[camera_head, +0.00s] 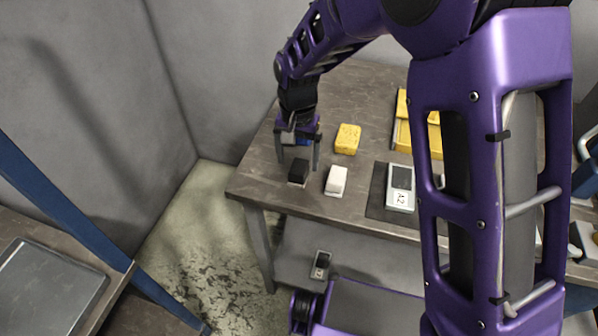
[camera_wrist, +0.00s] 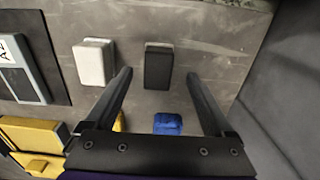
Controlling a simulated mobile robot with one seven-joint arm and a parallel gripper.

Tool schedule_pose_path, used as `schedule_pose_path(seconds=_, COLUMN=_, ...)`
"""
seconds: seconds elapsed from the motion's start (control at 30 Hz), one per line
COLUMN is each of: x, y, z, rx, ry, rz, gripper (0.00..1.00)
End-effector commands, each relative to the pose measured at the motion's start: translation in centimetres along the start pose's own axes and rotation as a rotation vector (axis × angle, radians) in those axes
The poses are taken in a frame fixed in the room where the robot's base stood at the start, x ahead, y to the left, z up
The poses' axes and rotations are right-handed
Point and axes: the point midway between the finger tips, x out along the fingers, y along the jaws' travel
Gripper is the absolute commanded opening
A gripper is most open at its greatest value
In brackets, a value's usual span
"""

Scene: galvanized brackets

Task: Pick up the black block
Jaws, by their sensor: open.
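The black block (camera_head: 298,172) lies on the grey table near its front left edge. In the wrist view the black block (camera_wrist: 158,66) sits ahead of and between the two fingers. My gripper (camera_head: 298,165) is open and points down at the table, with its fingers to either side of the block in the head view. In the wrist view my gripper (camera_wrist: 159,84) has nothing between its fingertips that it touches. I cannot tell how high the fingertips are above the table.
A white block (camera_head: 336,180) lies just right of the black block, and it also shows in the wrist view (camera_wrist: 94,62). A yellow sponge (camera_head: 347,139) and a blue object (camera_wrist: 168,124) lie behind. A meter (camera_head: 400,188) on a dark mat (camera_head: 376,190) and a yellow container (camera_head: 402,135) stand further right.

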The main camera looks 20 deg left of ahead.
Motion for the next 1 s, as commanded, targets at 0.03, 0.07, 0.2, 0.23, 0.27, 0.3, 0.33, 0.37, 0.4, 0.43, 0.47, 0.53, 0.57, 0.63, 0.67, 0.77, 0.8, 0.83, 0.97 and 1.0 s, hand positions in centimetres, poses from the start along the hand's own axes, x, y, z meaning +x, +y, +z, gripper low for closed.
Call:
schedule_pose_path(seconds=0.03, x=1.0, y=0.2, z=0.1, rx=0.0, ry=-0.003, rz=0.002, gripper=0.88)
schedule_pose_path(seconds=0.07, x=1.5, y=0.3, z=0.1, rx=0.0, ry=-0.003, rz=0.003, gripper=0.88)
schedule_pose_path(seconds=0.2, x=3.4, y=0.3, z=0.0, rx=0.0, ry=-0.002, rz=0.002, gripper=0.88)
schedule_pose_path(seconds=0.23, x=3.7, y=0.3, z=0.0, rx=0.0, ry=-0.002, rz=0.002, gripper=0.88)
schedule_pose_path(seconds=0.27, x=3.9, y=0.3, z=0.0, rx=0.0, ry=-0.002, rz=0.002, gripper=0.88)
schedule_pose_path(seconds=0.3, x=4.1, y=0.3, z=0.0, rx=0.0, ry=-0.002, rz=0.002, gripper=0.88)
schedule_pose_path(seconds=0.33, x=4.2, y=0.3, z=0.0, rx=0.0, ry=-0.001, rz=0.001, gripper=0.88)
schedule_pose_path(seconds=0.37, x=4.2, y=0.3, z=0.0, rx=0.0, ry=-0.001, rz=0.001, gripper=0.88)
schedule_pose_path(seconds=0.4, x=4.2, y=0.3, z=0.0, rx=0.0, ry=-0.001, rz=0.001, gripper=0.88)
schedule_pose_path(seconds=0.43, x=4.2, y=0.3, z=0.0, rx=0.0, ry=-0.001, rz=0.001, gripper=0.88)
schedule_pose_path(seconds=0.47, x=4.2, y=0.3, z=0.0, rx=0.0, ry=0.0, rz=0.001, gripper=0.88)
schedule_pose_path(seconds=0.53, x=4.1, y=0.3, z=0.0, rx=0.0, ry=0.0, rz=0.001, gripper=0.88)
schedule_pose_path(seconds=0.57, x=4.1, y=0.3, z=0.0, rx=0.0, ry=0.0, rz=0.001, gripper=0.84)
schedule_pose_path(seconds=0.63, x=4.1, y=0.3, z=0.0, rx=0.0, ry=0.0, rz=0.0, gripper=0.71)
schedule_pose_path(seconds=0.67, x=4.1, y=0.3, z=0.0, rx=0.0, ry=0.0, rz=0.001, gripper=0.66)
schedule_pose_path(seconds=0.77, x=4.1, y=0.3, z=0.0, rx=0.0, ry=0.0, rz=0.0, gripper=0.48)
schedule_pose_path(seconds=0.8, x=4.1, y=0.3, z=0.0, rx=0.0, ry=0.0, rz=0.0, gripper=0.41)
schedule_pose_path(seconds=0.83, x=4.1, y=0.3, z=0.0, rx=0.0, ry=0.0, rz=0.0, gripper=0.35)
schedule_pose_path(seconds=0.97, x=4.1, y=0.3, z=0.0, rx=0.0, ry=0.0, rz=0.0, gripper=0.12)
schedule_pose_path(seconds=1.0, x=4.1, y=0.3, z=0.0, rx=0.0, ry=0.0, rz=0.0, gripper=0.05)
